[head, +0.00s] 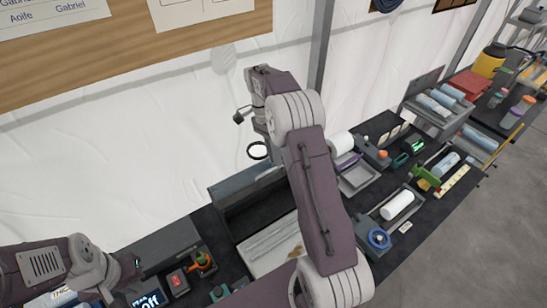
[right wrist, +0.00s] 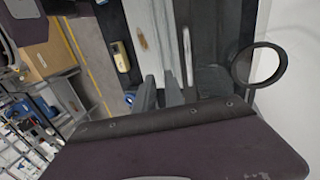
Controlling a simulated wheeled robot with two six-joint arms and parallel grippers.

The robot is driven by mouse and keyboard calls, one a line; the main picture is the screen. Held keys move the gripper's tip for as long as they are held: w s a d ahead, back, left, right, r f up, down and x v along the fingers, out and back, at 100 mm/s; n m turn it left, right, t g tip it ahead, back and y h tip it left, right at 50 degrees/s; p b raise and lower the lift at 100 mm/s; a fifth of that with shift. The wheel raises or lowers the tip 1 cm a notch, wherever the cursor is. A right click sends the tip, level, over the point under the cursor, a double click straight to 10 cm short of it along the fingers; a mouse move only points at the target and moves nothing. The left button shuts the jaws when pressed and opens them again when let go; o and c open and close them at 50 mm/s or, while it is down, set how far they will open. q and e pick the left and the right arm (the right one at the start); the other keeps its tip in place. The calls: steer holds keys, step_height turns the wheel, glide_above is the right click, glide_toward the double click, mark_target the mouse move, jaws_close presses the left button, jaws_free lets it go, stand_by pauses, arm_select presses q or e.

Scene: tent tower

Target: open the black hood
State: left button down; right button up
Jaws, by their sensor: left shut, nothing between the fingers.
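The black hood (head: 250,193) is a long dark box-like cover at the back of the bench, in the middle of the head view, behind a pale stained plate (head: 265,245). A dark panel beside the plate shows in the right wrist view (right wrist: 218,35); I cannot tell how far the hood is raised. My right gripper (head: 262,135) is above the hood, partly hidden by its own arm. In the right wrist view its two fingers (right wrist: 159,88) stand apart with nothing between them. My left gripper (head: 122,272) is low at the left, shut and empty, its fingertips hard to make out.
A round black-rimmed magnifier (head: 258,150) stands close to my right gripper, also in the right wrist view (right wrist: 258,65). Small devices (head: 180,280) sit at left. Trays with rolls (head: 398,206) crowd the right bench. A white tent wall (head: 150,130) rises behind.

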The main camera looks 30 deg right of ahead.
steer(key=shift+w+f+n, duration=0.15)
steer(key=shift+w+n, duration=0.2)
steer(key=shift+n, duration=0.65)
jaws_close()
steer(key=n+t+b, duration=0.7)
steer(key=n+b, duration=0.2)
steer(key=n, duration=0.7)
glide_above(263, 179)
steer(key=w, duration=0.2)
steer(key=shift+s+v, duration=0.2)
steer(key=shift+v, duration=1.05)
steer(key=shift+m+t+y, duration=0.3)
steer(key=shift+t, duration=0.1)
steer(key=p+x, duration=0.1)
steer(key=x, duration=0.8)
steer(key=shift+f, duration=0.15)
steer(key=shift+s+d+f+p, duration=0.1)
steer(key=shift+f+p, duration=0.2)
steer(key=shift+p, duration=0.2)
steer(key=shift+s+d+f+p, duration=0.15)
steer(key=shift+s+p, duration=0.2)
steer(key=shift+s, duration=1.45)
